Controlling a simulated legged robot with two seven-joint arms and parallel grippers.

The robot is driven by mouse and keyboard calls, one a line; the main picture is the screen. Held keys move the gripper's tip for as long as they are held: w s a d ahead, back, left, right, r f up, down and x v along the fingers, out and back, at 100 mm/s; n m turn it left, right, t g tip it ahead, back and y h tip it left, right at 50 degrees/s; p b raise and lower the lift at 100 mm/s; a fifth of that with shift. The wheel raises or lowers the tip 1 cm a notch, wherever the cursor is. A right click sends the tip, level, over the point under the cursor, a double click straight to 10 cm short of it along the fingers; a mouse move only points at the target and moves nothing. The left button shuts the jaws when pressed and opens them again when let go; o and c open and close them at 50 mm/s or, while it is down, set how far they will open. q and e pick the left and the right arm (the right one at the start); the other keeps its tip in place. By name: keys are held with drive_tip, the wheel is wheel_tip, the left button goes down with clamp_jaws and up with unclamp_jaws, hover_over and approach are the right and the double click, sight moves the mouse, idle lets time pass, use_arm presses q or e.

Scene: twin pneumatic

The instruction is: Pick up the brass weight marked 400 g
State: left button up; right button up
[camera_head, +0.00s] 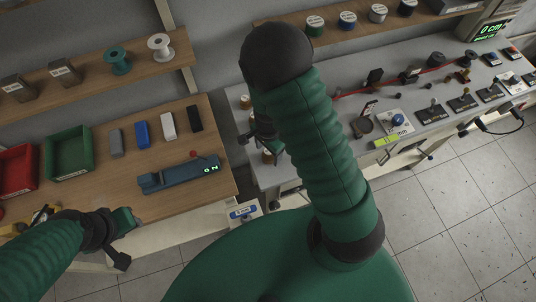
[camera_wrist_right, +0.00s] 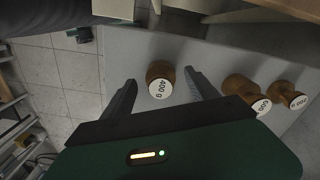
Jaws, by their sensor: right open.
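In the head view my right gripper (camera_head: 262,138) is partly hidden behind my own arm, near a few small brass weights (camera_head: 245,102) at the bench's left end. My left gripper (camera_head: 118,238) is over the front of the wooden table; its finger opening is unclear.
Beside the 400 g weight stand a brass weight marked 200 g (camera_wrist_right: 290,95) and another (camera_wrist_right: 246,90) with a partly readable label. The grey bench (camera_head: 432,110) carries several instruments further right. The wooden table (camera_head: 105,188) holds bins and a blue device (camera_head: 178,178).

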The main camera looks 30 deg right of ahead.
drive_tip(key=shift+f, duration=0.75)
drive_tip(key=shift+w+d+f, duration=0.1)
drive_tip(key=shift+w+f, duration=0.05)
drive_tip(key=shift+f, duration=0.15)
drive_tip(key=shift+d, duration=0.1)
drive_tip(key=c, duration=0.7)
clamp_jaws()
